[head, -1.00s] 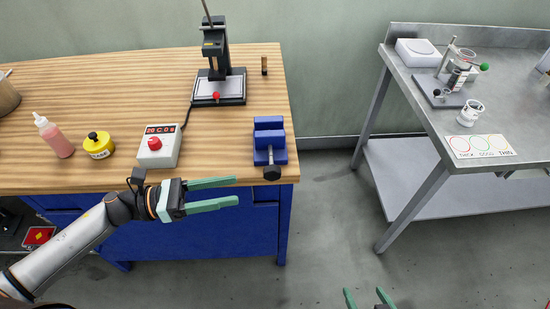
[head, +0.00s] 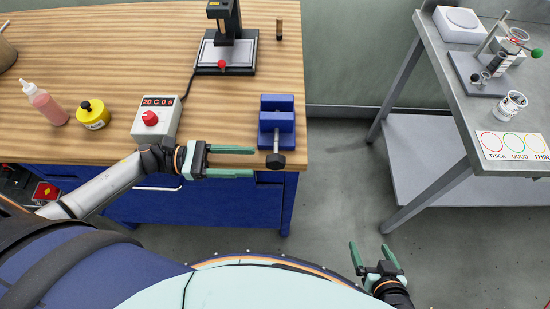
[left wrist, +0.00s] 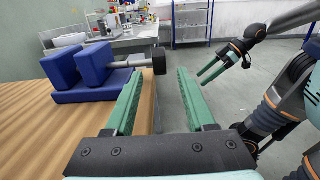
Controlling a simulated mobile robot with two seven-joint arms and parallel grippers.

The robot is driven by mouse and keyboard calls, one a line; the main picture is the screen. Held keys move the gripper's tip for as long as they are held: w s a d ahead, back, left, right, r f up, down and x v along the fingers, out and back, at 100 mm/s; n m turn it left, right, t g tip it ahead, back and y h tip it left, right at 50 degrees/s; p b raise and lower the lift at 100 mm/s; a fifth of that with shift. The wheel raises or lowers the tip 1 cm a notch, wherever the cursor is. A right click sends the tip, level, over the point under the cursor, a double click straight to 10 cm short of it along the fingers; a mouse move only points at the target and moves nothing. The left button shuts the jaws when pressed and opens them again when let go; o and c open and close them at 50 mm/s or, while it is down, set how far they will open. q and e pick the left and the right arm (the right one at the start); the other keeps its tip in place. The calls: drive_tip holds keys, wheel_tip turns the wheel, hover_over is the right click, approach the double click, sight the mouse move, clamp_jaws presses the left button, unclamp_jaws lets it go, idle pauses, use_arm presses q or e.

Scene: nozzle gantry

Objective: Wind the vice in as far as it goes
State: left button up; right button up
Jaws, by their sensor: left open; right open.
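The blue vice (head: 277,114) sits near the front right corner of the wooden bench. Its dark handle knob (head: 275,161) sticks out over the bench's front edge. A gap shows between the vice's two blue jaws in the left wrist view (left wrist: 93,62), where the knob (left wrist: 159,61) is on the end of a grey screw. My left gripper (head: 253,161) is open and empty, with its fingers pointing right, just left of the knob. The knob is not between the fingers. My right gripper (head: 375,250) is open and empty, low over the floor at right.
On the bench (head: 110,55) stand a control box (head: 156,120) with a red knob, a yellow pot (head: 94,115), a pink bottle (head: 44,104) and a black press (head: 226,45). A metal table (head: 450,75) stands at right, past an open floor gap.

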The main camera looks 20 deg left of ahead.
sight(275, 161)
use_arm(q)
drive_tip(key=p+x, duration=0.1)
drive_tip(key=x, duration=0.5)
drive_tip(key=shift+d+r+p, duration=0.2)
drive_tip(key=shift+p, duration=0.15)
drive_tip(key=shift+w+d+f, duration=0.1)
drive_tip(key=shift+w+d, duration=0.1)
drive_tip(key=shift+d, duration=0.35)
clamp_jaws()
